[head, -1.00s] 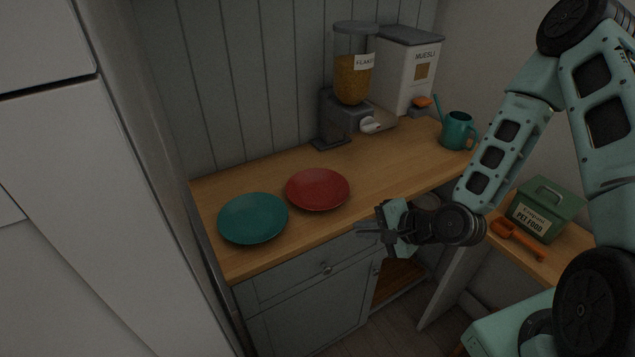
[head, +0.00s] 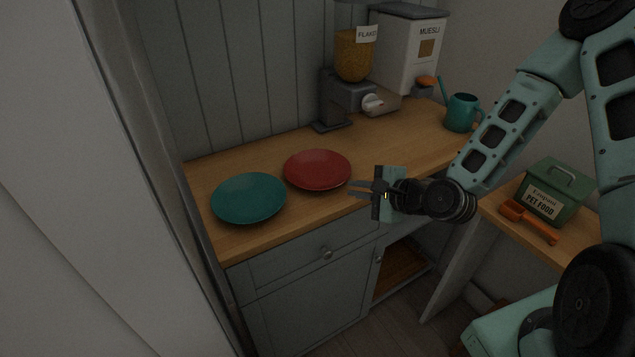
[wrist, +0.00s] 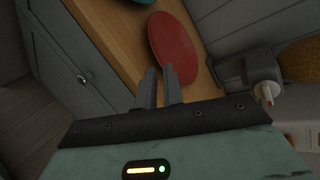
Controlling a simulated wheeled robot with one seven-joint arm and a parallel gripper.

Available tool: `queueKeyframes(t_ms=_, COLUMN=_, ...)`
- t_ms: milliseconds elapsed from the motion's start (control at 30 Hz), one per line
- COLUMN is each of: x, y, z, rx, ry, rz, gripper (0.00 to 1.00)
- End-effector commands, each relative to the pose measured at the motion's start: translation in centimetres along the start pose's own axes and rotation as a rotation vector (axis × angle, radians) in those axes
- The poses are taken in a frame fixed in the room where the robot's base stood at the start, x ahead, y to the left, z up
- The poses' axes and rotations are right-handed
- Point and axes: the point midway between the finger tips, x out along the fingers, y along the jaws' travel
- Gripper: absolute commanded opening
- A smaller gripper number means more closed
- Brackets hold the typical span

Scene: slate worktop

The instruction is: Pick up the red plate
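The red plate (head: 317,170) lies flat on the wooden worktop, just right of a teal plate (head: 248,198). My gripper (head: 356,189) is to the right of the red plate, near the worktop's front edge, and its fingers point left toward the plate. In the wrist view the red plate (wrist: 173,48) lies beyond the fingertips (wrist: 158,72), which show a small gap between them. The gripper is open and holds nothing. The plate appears apart from the fingers.
A flakes dispenser (head: 352,82), a muesli box (head: 410,50) and a teal watering can (head: 462,112) stand at the back and right of the worktop (head: 405,148). A green pet food box (head: 553,192) and an orange scoop (head: 528,222) sit on a lower surface at right.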

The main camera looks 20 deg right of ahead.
Motion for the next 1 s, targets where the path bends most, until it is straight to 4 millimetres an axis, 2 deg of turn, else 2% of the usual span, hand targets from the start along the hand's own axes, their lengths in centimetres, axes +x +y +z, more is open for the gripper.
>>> queueKeyframes(t_ms=600, x=1.8, y=1.0, z=-0.1, rx=-0.007, ry=0.003, rz=0.004, gripper=0.09)
queueKeyframes(t_ms=800, x=5.2, y=0.5, z=0.3, rx=-0.001, ry=0.000, rz=0.007, gripper=0.09)
queueKeyframes(t_ms=1000, x=6.5, y=0.5, z=0.3, rx=-0.002, ry=0.001, rz=0.006, gripper=0.09)
